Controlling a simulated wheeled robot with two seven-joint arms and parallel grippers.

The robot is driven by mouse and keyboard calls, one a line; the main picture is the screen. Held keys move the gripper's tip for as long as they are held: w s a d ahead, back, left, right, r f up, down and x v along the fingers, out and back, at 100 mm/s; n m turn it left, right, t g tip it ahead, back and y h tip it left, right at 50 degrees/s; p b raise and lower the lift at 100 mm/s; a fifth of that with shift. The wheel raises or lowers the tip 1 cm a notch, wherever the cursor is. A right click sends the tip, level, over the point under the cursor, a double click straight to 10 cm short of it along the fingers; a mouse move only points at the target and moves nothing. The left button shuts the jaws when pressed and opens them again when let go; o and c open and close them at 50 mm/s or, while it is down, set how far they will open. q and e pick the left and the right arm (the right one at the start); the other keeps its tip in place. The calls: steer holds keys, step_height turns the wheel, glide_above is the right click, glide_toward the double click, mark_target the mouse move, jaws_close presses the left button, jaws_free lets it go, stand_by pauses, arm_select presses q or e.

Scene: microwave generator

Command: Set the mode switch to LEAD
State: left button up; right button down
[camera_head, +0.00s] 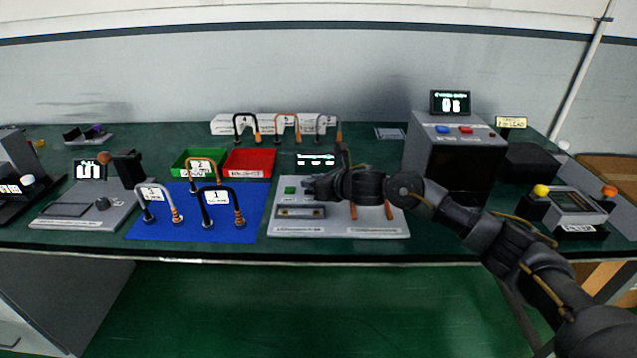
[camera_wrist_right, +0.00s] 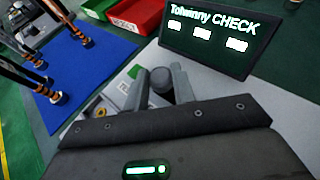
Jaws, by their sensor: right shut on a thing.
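My right gripper (camera_head: 312,187) reaches over the left part of the grey test panel (camera_head: 285,224), in front of its small screen (camera_head: 315,160). In the right wrist view the two fingers (camera_wrist_right: 160,92) are closed around a dark round knob (camera_wrist_right: 160,78), which looks like the mode switch. The gripper hides the knob in the head view, and its pointing direction and markings cannot be read. The screen in the wrist view (camera_wrist_right: 210,38) shows the word CHECK above three lit boxes. My left gripper is not in view.
A blue mat (camera_head: 180,232) with several numbered cable loops lies left of the panel. Green (camera_head: 181,165) and red (camera_head: 262,162) trays stand behind it. A dark grey box unit (camera_head: 424,150) with a display stands right. A yellow sign (camera_head: 511,122) stands behind.

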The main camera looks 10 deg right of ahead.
steer(key=c, duration=1.5)
jaws_free()
steer(key=shift+a, duration=0.2)
steer(key=o, duration=0.4)
steer(key=shift+a, duration=0.1)
steer(key=shift+c, duration=0.2)
steer(key=v, duration=0.9)
steer(key=shift+s+d+r+b, duration=0.15)
steer(key=shift+s+d+b, duration=0.1)
steer(key=shift+b, duration=0.05)
steer(key=shift+s+d+r, duration=0.25)
steer(key=shift+s+d, duration=0.05)
steer(key=shift+s, duration=0.2)
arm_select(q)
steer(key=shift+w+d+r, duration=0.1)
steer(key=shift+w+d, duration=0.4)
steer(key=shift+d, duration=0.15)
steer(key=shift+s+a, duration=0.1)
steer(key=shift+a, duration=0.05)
